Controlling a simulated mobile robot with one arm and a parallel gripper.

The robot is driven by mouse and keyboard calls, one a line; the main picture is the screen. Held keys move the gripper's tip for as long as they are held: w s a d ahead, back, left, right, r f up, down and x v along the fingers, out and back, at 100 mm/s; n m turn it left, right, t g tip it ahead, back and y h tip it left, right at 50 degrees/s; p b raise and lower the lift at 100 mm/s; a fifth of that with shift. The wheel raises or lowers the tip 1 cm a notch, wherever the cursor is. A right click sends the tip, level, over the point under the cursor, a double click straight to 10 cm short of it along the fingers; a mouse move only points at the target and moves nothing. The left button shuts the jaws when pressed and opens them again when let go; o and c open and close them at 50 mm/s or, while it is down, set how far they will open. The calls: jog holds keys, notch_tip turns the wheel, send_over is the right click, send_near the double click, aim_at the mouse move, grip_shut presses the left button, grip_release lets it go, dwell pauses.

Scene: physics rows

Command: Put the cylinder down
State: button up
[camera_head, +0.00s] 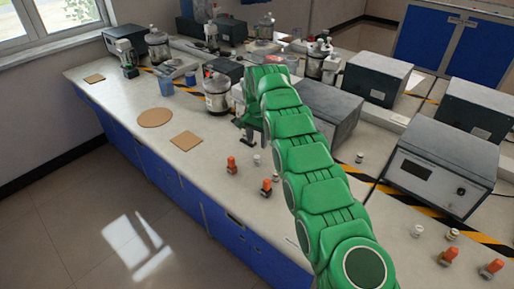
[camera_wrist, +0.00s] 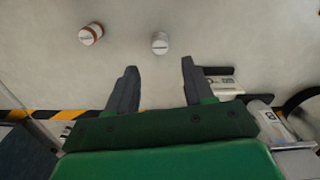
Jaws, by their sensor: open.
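In the wrist view, a small pale cylinder (camera_wrist: 160,43) is on the light bench top, just beyond the tips of my gripper (camera_wrist: 159,68) and roughly centred between them. A second small cylinder with a white top and a red-brown side (camera_wrist: 91,35) is to its left. My gripper is open, with nothing between its fingers. In the head view, my gripper (camera_head: 249,137) is low over the bench, partly hidden by my green arm. A small white cylinder (camera_head: 257,160) stands on the bench near it; I cannot tell for sure that it is the same one.
A metal pot (camera_head: 217,93) and grey instrument boxes (camera_head: 440,165) crowd the back and right. A square tan mat (camera_head: 186,141) and a round one (camera_head: 155,117) lie left, with clear bench around them.

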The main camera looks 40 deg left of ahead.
notch_tip(320, 180, up, 3)
jog(key=shift+f, duration=0.2)
dwell(0.4)
